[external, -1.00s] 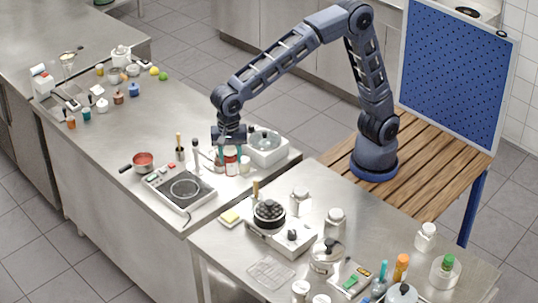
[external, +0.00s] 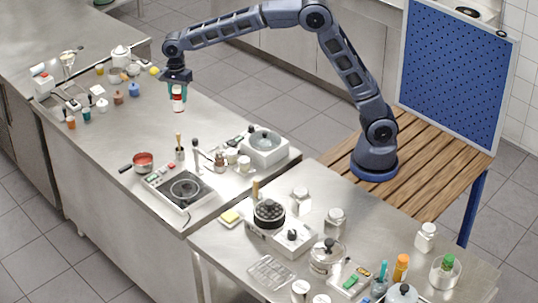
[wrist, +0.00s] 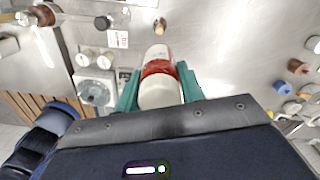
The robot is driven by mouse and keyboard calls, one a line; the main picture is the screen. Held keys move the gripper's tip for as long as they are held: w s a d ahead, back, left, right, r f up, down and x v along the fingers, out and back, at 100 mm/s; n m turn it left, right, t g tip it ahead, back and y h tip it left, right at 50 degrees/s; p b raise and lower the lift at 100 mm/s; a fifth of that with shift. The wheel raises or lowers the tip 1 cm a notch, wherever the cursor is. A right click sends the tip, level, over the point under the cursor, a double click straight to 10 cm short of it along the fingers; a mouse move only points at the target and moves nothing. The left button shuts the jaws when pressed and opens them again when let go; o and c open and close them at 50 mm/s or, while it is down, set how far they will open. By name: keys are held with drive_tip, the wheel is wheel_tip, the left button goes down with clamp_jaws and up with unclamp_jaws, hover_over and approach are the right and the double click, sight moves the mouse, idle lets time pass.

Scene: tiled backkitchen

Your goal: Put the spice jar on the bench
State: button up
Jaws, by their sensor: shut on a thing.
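The spice jar (external: 178,99) has a red and white body and a white lid. My gripper (external: 177,93) is shut on it and holds it upright over the far half of the long steel bench (external: 160,136). In the wrist view the jar (wrist: 160,88) sits between the two green fingers of my gripper (wrist: 158,90), its white lid toward the camera. The jar looks a little above the bench, but the exact gap to the surface is hard to tell.
An induction hob (external: 184,190), a red-filled pan (external: 143,161), a pepper mill (external: 196,150) and a white appliance (external: 265,148) stand at the bench's near end. Small jars, including a blue one (external: 134,90), stand farther back. The bench between is clear.

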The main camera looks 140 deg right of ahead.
drive_tip(key=s+d+f+m, duration=0.2)
drive_tip(key=s+d+m, duration=0.2)
drive_tip(key=s+d, duration=2.2)
drive_tip(key=f, duration=0.6)
drive_tip(key=a+f, duration=0.1)
drive_tip(key=f, duration=0.5)
drive_tip(key=s+f, duration=0.1)
drive_tip(key=f, duration=0.6)
drive_tip(key=shift+a+f, duration=0.1)
drive_tip(key=shift+a, duration=0.2)
drive_tip(key=shift+f, duration=0.15)
drive_tip(key=o, duration=1.1)
drive_tip(key=shift+c, duration=0.2)
